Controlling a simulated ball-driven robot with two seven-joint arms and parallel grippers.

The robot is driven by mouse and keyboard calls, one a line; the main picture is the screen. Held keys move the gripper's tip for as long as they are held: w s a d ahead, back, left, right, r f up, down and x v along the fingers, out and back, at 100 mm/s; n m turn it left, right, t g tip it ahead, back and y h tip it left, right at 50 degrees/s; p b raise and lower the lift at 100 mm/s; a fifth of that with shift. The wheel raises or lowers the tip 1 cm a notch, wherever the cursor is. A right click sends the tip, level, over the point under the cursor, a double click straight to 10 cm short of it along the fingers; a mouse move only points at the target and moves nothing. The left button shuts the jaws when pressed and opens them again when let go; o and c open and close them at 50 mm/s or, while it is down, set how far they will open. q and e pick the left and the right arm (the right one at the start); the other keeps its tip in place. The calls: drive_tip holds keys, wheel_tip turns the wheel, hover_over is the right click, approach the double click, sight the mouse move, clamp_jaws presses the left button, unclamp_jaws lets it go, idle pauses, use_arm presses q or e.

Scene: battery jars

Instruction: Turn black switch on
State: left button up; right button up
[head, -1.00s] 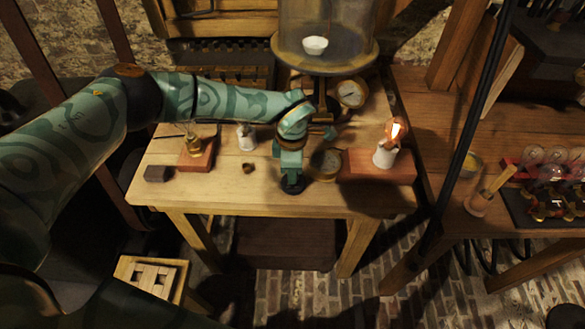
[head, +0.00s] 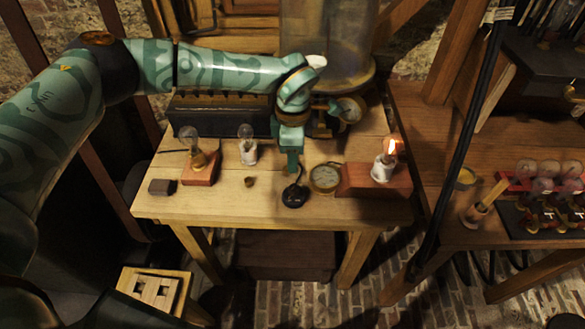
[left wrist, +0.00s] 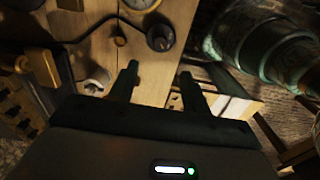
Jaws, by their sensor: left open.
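The black switch (head: 294,196) is a small round black piece on the wooden table near its front edge. It also shows in the left wrist view as a dark disc (left wrist: 160,38) with a light mark on top, a wire running to it. I cannot tell its setting. My left gripper (head: 292,172) points down above and slightly behind the switch, apart from it as far as I can tell. In the left wrist view its two fingers (left wrist: 160,72) are spread and empty. My right gripper is in neither view.
A round gauge (head: 325,178) lies right of the switch. A lit bulb (head: 390,147) stands on a reddish block (head: 360,182). Two unlit bulbs, in a brown base (head: 199,170) and a white socket (head: 248,150), stand left. A big glass jar (head: 325,40) stands behind.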

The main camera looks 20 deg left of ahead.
use_arm(q)
wheel_tip(320, 180, up, 5)
drive_tip(key=shift+f, duration=0.2)
idle(0.3)
